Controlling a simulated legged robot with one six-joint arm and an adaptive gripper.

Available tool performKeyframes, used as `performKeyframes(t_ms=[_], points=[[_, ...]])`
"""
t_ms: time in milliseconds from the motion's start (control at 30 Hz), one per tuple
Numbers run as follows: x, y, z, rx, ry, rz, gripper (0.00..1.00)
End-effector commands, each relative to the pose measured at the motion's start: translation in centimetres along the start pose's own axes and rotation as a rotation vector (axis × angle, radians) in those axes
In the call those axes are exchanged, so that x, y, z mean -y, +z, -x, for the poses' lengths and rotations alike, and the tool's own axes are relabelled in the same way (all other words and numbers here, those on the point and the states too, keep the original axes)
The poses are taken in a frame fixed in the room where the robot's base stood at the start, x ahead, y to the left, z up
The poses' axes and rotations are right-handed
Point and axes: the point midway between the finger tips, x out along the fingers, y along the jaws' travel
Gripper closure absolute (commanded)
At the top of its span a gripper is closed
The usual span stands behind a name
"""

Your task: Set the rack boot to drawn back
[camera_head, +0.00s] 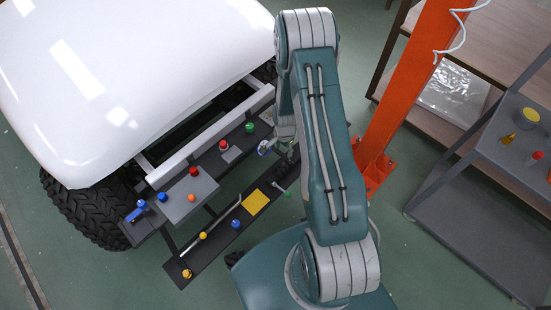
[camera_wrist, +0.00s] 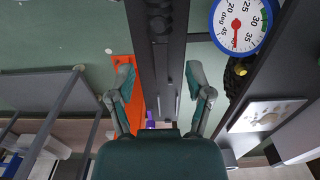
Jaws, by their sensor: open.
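My gripper (camera_wrist: 159,72) is open and empty in the wrist view, its two teal and grey fingers spread on either side of a long dark bar. A dark ribbed piece (camera_wrist: 159,22) lies along that bar at the top, between and beyond the fingertips; it may be the rack boot, but I cannot tell its setting. In the head view my gripper (camera_head: 284,132) is by the cart's front right, largely hidden by my arm. The boot cannot be made out there.
A blue-rimmed dial (camera_wrist: 241,22) in degrees is right of the fingers. The white cart body (camera_head: 130,70) and a grey panel with coloured knobs (camera_head: 182,200) are at left. An orange post (camera_head: 400,95) and a grey shelf (camera_head: 470,225) stand at right.

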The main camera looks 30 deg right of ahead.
Motion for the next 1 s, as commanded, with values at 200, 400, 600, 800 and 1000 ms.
performKeyframes(t_ms=[200,400,600,800,1000], points=[[-0.2,0.0,-1.8,0.004,0.004,-0.012,0.34],[-0.2,0.0,-4.9,0.004,0.006,-0.01,0.34],[-0.2,0.1,-8.2,0.004,0.005,-0.009,0.34],[-0.2,0.0,-10.7,0.003,0.004,-0.009,0.34],[-0.2,0.0,-11.4,0.002,0.003,-0.009,0.34]])
